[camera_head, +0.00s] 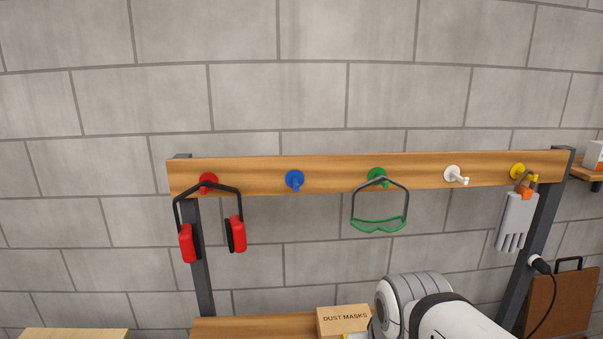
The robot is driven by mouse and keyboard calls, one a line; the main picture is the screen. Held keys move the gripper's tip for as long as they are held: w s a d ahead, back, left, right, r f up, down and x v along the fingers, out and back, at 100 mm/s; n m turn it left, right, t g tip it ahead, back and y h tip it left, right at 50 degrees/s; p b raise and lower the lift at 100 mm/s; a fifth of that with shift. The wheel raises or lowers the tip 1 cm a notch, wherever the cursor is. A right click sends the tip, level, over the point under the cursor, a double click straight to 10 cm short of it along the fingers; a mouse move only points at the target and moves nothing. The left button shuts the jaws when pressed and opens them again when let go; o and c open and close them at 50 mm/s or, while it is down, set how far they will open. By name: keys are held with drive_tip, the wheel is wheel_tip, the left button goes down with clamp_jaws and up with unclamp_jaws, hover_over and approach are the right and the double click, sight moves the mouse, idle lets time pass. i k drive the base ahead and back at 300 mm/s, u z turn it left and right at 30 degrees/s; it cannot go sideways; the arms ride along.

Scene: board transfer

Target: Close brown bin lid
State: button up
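No brown bin with a lid can be made out in the head view. A brown case-like thing with a black handle (561,302) stands at the right edge, partly cut off; I cannot tell whether it is a bin. My gripper is not in view. Only a white and grey part of my arm shows at the bottom, right of the middle.
A wooden peg rail (330,174) holds red earmuffs (236,233), green goggles (379,225) and grey gloves (515,222). The blue peg (295,180) and white peg (455,174) are empty. A dust masks box (343,319) sits on a wooden surface (250,327) below.

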sight(570, 312)
drive_tip(key=z, duration=0.4)
drive_tip(key=k, duration=1.3)
drive_tip(key=z, duration=0.7)
drive_tip(key=i, duration=0.85)
drive_tip(key=z, duration=0.45)
drive_tip(key=k, duration=1.1)
drive_tip(key=z, duration=0.85)
drive_tip(key=i, duration=2.2)
drive_tip(key=u, duration=0.7)
drive_tip(key=i, duration=1.05)
drive_tip(key=u, duration=0.9)
